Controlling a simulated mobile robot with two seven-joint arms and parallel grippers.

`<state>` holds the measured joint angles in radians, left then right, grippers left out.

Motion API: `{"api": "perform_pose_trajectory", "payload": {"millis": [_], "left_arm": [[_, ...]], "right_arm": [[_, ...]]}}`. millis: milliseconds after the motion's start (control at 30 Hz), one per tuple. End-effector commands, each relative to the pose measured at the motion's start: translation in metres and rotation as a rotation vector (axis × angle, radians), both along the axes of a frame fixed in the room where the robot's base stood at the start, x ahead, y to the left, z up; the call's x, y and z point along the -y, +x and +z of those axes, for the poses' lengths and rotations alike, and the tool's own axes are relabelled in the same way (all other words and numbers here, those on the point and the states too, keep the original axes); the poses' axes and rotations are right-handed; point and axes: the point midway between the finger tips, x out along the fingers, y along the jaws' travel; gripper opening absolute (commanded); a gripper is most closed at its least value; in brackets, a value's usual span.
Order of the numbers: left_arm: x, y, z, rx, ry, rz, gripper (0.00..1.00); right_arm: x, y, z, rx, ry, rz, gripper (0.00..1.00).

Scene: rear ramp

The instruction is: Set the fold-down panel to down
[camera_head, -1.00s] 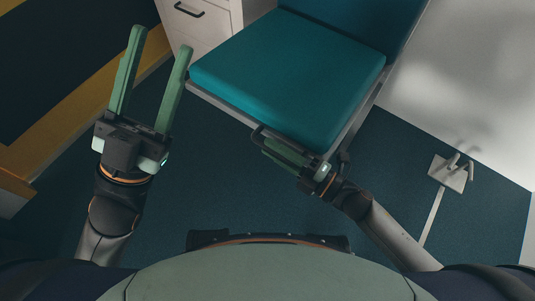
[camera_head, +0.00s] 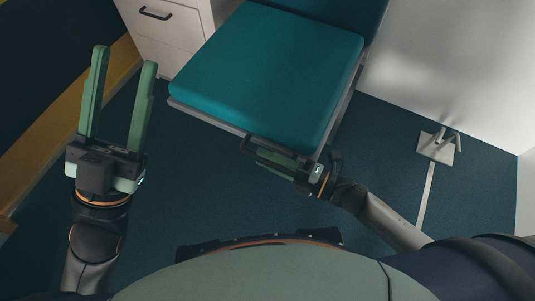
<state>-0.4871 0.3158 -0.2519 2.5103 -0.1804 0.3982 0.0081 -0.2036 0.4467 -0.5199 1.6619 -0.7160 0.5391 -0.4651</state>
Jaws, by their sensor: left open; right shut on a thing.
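The fold-down panel appears to be the teal padded seat (camera_head: 268,72), which lies out roughly flat with a grey frame along its near edge and a teal back behind it. My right gripper (camera_head: 258,150) is at the near edge of the seat, shut on a dark handle (camera_head: 262,143) there. The fingers partly hide the handle. My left gripper (camera_head: 122,75) is open and empty, left of the seat and apart from it, with its fingers pointing away from me.
A white drawer cabinet (camera_head: 165,40) with a dark handle stands at the back left. A yellow-edged ledge (camera_head: 60,125) runs along the left. A small metal bracket with prongs (camera_head: 437,148) is at the right, by the pale wall. Dark blue floor (camera_head: 200,190) is clear between my arms.

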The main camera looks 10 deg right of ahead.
Motion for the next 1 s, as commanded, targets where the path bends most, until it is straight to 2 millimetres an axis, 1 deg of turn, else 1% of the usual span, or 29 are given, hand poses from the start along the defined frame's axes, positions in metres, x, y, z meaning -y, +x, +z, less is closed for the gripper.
{"api": "perform_pose_trajectory", "payload": {"millis": [33, 200, 533, 633, 767, 1000], "left_arm": [[0.000, 0.000, -0.001, 0.000, 0.000, 0.000, 0.50], [0.000, 0.000, 0.000, 0.001, 0.000, 0.000, 0.50], [0.000, 0.000, 0.001, 0.001, 0.000, 0.000, 0.50], [0.000, 0.000, 0.002, 0.002, -0.001, 0.000, 0.50], [-0.001, 0.000, 0.007, 0.001, -0.007, 0.001, 0.50], [-0.002, 0.000, 0.020, 0.004, -0.017, -0.001, 0.50]], "right_arm": [[0.000, -0.006, -0.010, -0.019, -0.011, 0.005, 0.29], [0.001, -0.004, -0.008, -0.017, -0.009, 0.000, 0.47], [0.001, -0.002, -0.004, -0.011, -0.004, -0.004, 0.47], [0.004, -0.004, -0.004, -0.011, -0.004, -0.004, 0.47], [0.018, -0.014, -0.003, -0.014, -0.006, -0.005, 0.47], [0.062, -0.044, -0.003, -0.016, -0.008, -0.005, 0.47]]}}
